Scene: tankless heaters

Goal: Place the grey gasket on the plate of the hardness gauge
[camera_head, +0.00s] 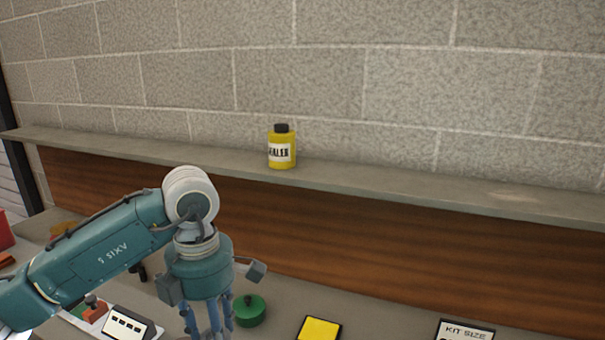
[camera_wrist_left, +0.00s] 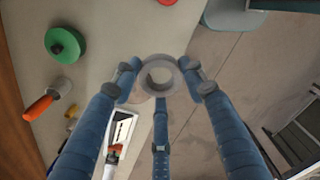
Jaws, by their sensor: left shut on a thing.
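The grey gasket (camera_wrist_left: 160,60), a thick grey ring, is held between the fingertips of my left gripper (camera_wrist_left: 161,78) in the left wrist view. Its hole faces the camera, and the fingers close on its outer side. In the head view my left gripper (camera_head: 208,322) points down over the bench at the lower edge, and the gasket is out of that picture. I cannot pick out the hardness gauge or its plate for sure in either view. My right gripper is not in view.
A green round thing with a dark knob (camera_head: 249,311) stands just right of my gripper; it also shows in the wrist view (camera_wrist_left: 65,46). A yellow pad (camera_head: 320,329) and a "KIT SIZE" box (camera_head: 466,330) lie farther right. A yellow bottle (camera_head: 281,148) stands on the ledge (camera_head: 400,180).

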